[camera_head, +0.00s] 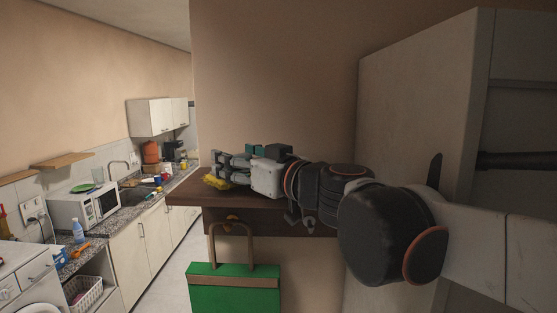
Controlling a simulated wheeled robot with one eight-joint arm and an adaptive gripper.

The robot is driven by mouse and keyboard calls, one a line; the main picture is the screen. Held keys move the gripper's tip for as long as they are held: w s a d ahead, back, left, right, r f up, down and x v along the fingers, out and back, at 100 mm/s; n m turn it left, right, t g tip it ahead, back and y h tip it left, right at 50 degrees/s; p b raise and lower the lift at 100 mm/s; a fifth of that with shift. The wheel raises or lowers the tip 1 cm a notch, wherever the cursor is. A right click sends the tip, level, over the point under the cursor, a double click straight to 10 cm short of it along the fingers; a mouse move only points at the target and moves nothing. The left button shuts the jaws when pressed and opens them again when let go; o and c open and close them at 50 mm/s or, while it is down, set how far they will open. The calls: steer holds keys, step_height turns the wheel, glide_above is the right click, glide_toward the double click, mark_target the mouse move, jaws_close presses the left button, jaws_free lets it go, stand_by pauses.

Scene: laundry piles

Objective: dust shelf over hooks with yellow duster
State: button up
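The dark brown wooden shelf (187,194) juts from the beige wall in the middle of the view, with hooks below its board. The yellow duster (216,182) is at the shelf's left part, low against the board. My gripper (214,167) reaches in from the right above the shelf, pointing left. Its fingers are at the duster and appear closed on it; the grip itself is partly hidden. My wrist and arm cover the right part of the shelf.
A green bag (235,294) hangs by its brown handle under the shelf. A tall pale cabinet (412,110) stands at the right. At the left are a kitchen counter, a white microwave (73,212), a sink and a white basket (87,293). The floor between is clear.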

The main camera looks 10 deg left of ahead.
steer(key=a, duration=0.3)
steer(key=a+r, duration=0.1)
steer(key=a, duration=0.1)
steer(key=shift+s, duration=0.35)
steer(key=shift+a, duration=0.1)
steer(key=shift+s+a+b, duration=0.15)
steer(key=shift+a+b, duration=0.2)
steer(key=shift+a, duration=1.45)
